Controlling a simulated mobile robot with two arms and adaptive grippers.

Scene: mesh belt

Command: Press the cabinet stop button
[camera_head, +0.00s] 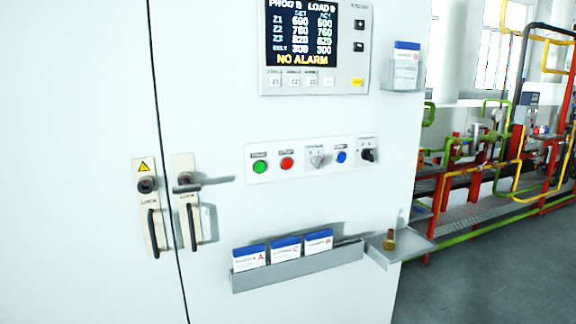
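The cabinet (340,215) is a large white panel filling the left and middle of the head view. A button strip (313,172) sits on its front below the display. The red button (287,163) is on this strip, just right of the green button (260,166); small labels above them are too blurred to read surely. A grey rotary knob (317,160), a blue button (341,156) and a black selector (368,155) follow to the right. Neither of my grippers shows in this view.
A display (303,32) reads "NO ALARM". Door handles (152,232) and a lever (203,185) stick out at left. A card rack (298,268) juts out below the buttons, beside a small shelf (408,248) holding a brass-coloured piece (389,240). Pipes (485,150) stand behind right.

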